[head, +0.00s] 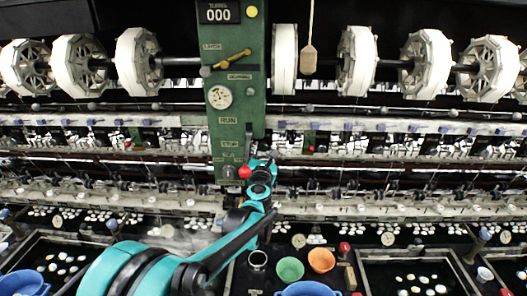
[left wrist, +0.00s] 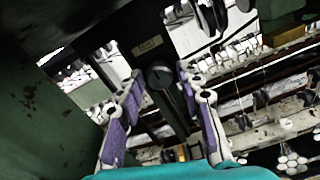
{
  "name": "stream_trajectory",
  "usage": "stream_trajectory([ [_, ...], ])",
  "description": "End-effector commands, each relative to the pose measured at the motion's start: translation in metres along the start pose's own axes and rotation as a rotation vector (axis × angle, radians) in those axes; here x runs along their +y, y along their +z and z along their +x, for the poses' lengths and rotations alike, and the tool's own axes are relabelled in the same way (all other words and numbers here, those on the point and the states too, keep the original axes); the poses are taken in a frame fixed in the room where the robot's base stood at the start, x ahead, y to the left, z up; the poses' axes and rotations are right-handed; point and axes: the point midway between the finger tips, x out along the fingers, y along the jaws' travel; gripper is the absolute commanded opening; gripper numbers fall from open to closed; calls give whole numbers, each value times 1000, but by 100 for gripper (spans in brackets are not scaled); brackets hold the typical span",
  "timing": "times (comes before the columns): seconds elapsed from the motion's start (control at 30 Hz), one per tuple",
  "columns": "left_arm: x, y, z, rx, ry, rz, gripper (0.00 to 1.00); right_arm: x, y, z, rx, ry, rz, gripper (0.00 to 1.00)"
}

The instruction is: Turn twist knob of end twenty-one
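My left gripper (head: 263,162) reaches up beside the lower right edge of the green control column, near a red ball-ended lever (head: 245,172). In the left wrist view its two purple-padded fingers (left wrist: 160,74) stand apart with nothing gripped. Between and beyond them is a dark round knob-like part (left wrist: 160,77) on a dark bar, with a small label plate (left wrist: 147,45) above it. Whether this is the twist knob of end twenty-one, and whether the fingers touch it, I cannot tell. The end number is not legible. My right gripper is not in view.
The green column (head: 238,100) stands close to the left of the gripper. White reels (head: 358,62) line the top. Below are a blue basin (head: 306,289), a green bowl (head: 290,269), an orange bowl (head: 321,260) and dark basins with white cocoons.

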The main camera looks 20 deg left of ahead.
Motion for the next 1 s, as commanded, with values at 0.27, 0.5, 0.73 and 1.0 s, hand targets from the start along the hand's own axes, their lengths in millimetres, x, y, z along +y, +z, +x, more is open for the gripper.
stream_trajectory([
  [0.27,0,0,0,0,0,0,0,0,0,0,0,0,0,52],
  [0.5,0,0,0,0,0,7,0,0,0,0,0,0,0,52],
  [0.73,0,0,0,0,0,77,0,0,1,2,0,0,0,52],
  [1.0,0,-1,0,0,0,278,0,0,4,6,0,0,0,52],
])
